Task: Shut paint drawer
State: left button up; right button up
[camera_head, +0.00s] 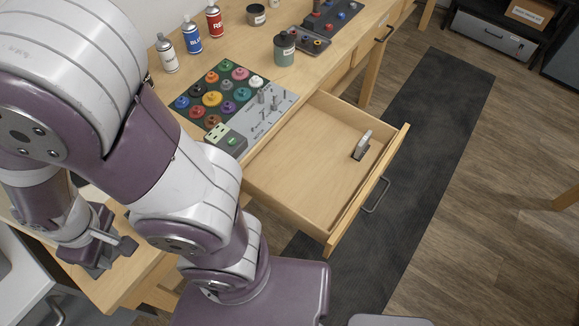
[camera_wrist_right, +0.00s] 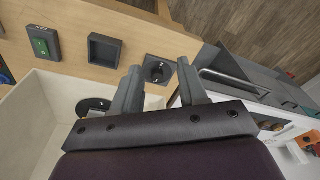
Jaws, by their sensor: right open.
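The wooden paint drawer (camera_head: 315,150) is pulled well out from the table below the paint pots, in the head view. Its front carries a dark bar handle (camera_head: 377,196). My right gripper (camera_head: 118,250) is at the lower left, over the near part of the bench, well away from the drawer. In the right wrist view, its two fingers (camera_wrist_right: 159,70) are apart with nothing between them. My left gripper is not in view.
Several paint pots (camera_head: 211,98) and a grey tool panel (camera_head: 262,113) are on the table behind the drawer. Spray cans (camera_head: 191,40) stand at the back. The wrist view shows a green switch (camera_wrist_right: 42,45) and a pale bin (camera_wrist_right: 35,120). Floor mat (camera_head: 430,130) beyond the drawer is clear.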

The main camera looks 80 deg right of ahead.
aim_at(306, 174)
jog(key=z, duration=0.45)
jog(key=k+z, duration=0.15)
jog(key=z, duration=0.3)
jog(key=k+z, duration=0.1)
jog(key=z, duration=0.4)
jog(key=k+z, duration=0.1)
jog(key=z, duration=1.95)
jog(key=k+l, duration=0.05)
